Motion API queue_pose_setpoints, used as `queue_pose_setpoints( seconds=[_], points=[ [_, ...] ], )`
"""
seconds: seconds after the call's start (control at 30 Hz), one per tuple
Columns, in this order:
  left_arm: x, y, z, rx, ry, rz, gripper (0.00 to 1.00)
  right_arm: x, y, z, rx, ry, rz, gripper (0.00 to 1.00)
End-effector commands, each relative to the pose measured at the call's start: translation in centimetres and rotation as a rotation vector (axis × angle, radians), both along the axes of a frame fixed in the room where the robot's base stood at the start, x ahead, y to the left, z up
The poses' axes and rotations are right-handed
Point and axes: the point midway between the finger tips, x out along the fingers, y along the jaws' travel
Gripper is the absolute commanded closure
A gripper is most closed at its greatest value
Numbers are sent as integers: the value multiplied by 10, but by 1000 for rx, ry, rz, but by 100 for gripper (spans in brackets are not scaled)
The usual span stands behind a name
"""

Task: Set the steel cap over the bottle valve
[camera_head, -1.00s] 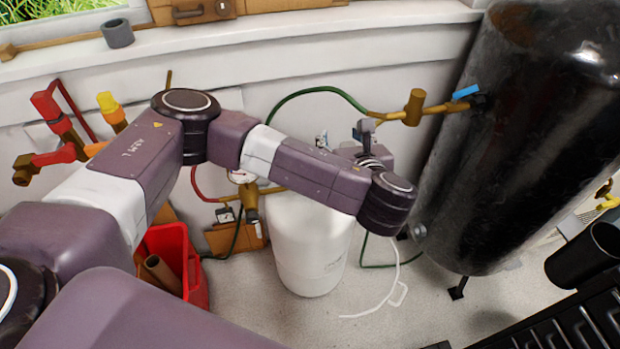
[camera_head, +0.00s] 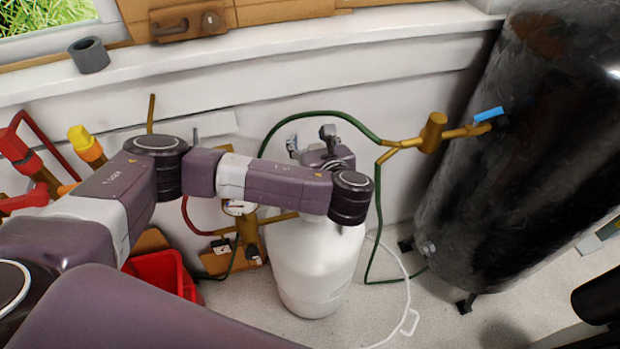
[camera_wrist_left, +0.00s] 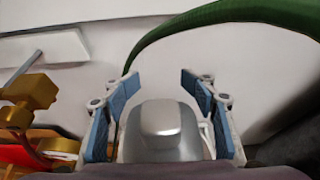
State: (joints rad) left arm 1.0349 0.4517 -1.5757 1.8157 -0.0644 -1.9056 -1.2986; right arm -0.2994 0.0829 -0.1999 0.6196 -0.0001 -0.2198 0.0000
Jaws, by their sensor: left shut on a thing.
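The white bottle (camera_head: 312,268) stands upright on the floor in the head view. My left wrist covers its top, so its valve is hidden. My left gripper (camera_head: 312,143) is above the bottle's top, at its far side, partly behind my wrist. In the left wrist view, the blue-padded fingers of my left gripper (camera_wrist_left: 160,85) are shut on a smooth silver steel cap (camera_wrist_left: 168,138). The cap's lower part is out of sight, so I cannot tell whether it touches the valve. My right gripper is not in view.
A green hose (camera_head: 377,215) loops close behind the gripper to a brass fitting (camera_head: 432,134). A big black tank (camera_head: 515,150) stands at right. A red bin (camera_head: 165,275) and a gauge (camera_head: 236,208) are left of the bottle. A white hose (camera_head: 408,290) lies on the floor.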

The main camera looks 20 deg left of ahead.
Motion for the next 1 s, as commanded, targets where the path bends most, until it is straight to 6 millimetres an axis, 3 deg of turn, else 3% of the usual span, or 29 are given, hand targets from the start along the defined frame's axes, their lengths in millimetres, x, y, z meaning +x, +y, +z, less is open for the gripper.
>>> queue_pose_setpoints(
  seconds=[0.13, 0.3, 0.57, 0.77, 1.0],
  points=[
    [0, 1, -42, 4, 1, 2, 80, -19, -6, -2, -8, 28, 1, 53],
    [0, 0, -77, 2, 0, 1, 80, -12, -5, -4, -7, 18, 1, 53],
    [0, 0, -102, 1, -1, 1, 80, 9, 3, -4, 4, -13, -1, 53],
    [1, 0, -130, 1, -2, 0, 80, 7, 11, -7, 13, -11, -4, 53],
    [1, 0, -133, 0, -3, 1, 80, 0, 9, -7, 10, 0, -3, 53]
  ],
)
